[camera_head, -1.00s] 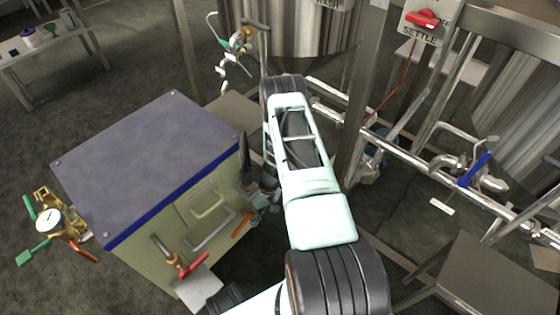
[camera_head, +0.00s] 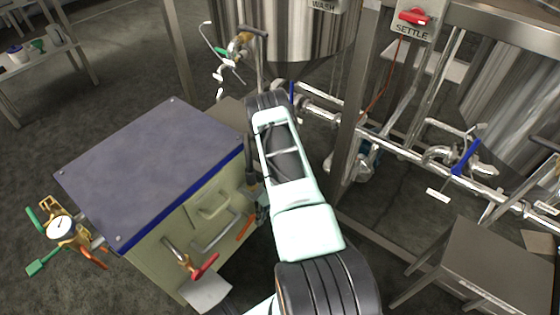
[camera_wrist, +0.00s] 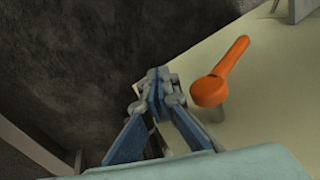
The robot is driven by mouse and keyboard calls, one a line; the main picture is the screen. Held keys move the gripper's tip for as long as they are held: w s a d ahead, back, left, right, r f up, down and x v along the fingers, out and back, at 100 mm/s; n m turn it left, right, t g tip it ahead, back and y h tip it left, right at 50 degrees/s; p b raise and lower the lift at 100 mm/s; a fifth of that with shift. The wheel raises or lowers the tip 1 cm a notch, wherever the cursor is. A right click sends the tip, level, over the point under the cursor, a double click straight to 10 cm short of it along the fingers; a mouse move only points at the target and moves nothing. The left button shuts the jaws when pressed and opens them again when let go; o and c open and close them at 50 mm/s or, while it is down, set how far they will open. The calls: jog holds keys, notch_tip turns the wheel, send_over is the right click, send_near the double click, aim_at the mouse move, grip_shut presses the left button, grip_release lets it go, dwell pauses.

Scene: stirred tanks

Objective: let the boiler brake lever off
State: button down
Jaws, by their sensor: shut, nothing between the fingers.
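The boiler (camera_head: 150,165) is a pale green box with a dark lid and blue trim, in the left half of the head view. An orange lever (camera_head: 244,228) sits at the right end of its front face; I take this for the brake lever. In the wrist view the orange lever (camera_wrist: 222,74) stands off the pale panel on a short post and slants up to the right. My gripper (camera_wrist: 158,82) is shut and empty, with its fingertips just left of the lever and a visible gap between. In the head view, my arm partly hides the gripper (camera_head: 263,212).
A red-handled valve (camera_head: 204,267) and a metal handle (camera_head: 215,233) project from the boiler front. A gauge (camera_head: 60,229) with green-handled valves is at its left. Pipes with a blue lever (camera_head: 466,158) and a metal table (camera_head: 480,265) stand at right.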

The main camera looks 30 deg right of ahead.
jog(key=shift+d, duration=0.15)
jog(key=w+d+r+h+p, duration=0.1)
jog(key=d+r+p, duration=0.3)
jog(key=r, duration=0.9)
jog(key=w+d+r+h+p, duration=0.1)
jog(key=d+r+p, duration=0.2)
jog(key=d+r, duration=0.5)
notch_tip(320, 180, up, 5)
jog(key=shift+f+h+p, duration=0.1)
jog(key=shift+h+p, duration=0.3)
